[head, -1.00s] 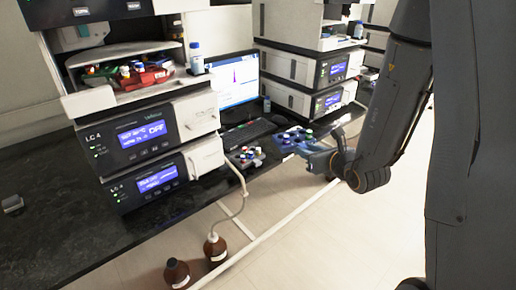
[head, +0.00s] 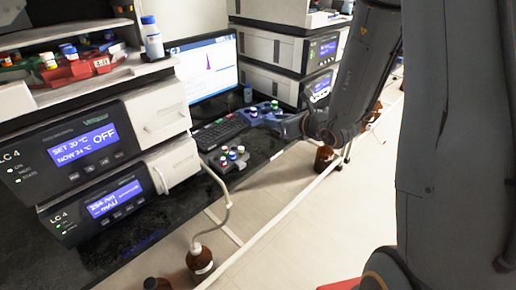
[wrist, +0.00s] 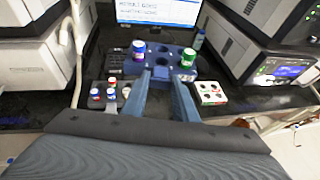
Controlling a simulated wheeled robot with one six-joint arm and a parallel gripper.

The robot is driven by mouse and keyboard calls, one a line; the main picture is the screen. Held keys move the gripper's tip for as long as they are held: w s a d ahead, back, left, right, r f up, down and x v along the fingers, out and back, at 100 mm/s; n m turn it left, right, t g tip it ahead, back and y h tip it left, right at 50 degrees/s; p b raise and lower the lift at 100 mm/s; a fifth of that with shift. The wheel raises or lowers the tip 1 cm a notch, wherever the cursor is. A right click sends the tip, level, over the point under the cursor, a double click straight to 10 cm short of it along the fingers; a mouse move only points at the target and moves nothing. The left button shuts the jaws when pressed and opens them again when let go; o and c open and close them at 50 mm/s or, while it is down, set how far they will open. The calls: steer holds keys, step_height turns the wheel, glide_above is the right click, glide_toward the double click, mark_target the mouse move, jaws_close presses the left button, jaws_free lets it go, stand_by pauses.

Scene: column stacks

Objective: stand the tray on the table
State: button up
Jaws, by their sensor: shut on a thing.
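The blue tray (head: 258,113) carries vials with coloured caps. My gripper (head: 290,125) is shut on the near side of the tray. The dark table (head: 262,145) is beneath and beyond it. I cannot tell whether the tray's underside touches the table.
A grey vial rack (head: 225,160) and a keyboard (head: 218,133) are left of the tray. A white rack (wrist: 211,93) sits right of it. Instrument stacks stand left (head: 100,150) and right (head: 285,65). A monitor (head: 205,68) is behind. Brown bottles (head: 200,262) stand on the floor.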

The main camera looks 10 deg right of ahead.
steer(key=n+g+y+b, duration=0.1)
steer(key=n+y+b, duration=0.1)
steer(key=b, duration=0.8)
glide_above(272, 149)
steer(key=s, duration=0.2)
step_height(272, 149, down, 5)
steer(key=w+f+b, duration=0.1)
steer(key=w, duration=0.1)
steer(key=shift+y, duration=0.3)
step_height(272, 149, down, 10)
steer(key=shift+s+r, duration=0.1)
steer(key=shift+s, duration=0.05)
steer(key=shift+b, duration=0.35)
steer(key=o, duration=1)
steer(key=shift+f, duration=0.2)
steer(key=shift+o, duration=0.4)
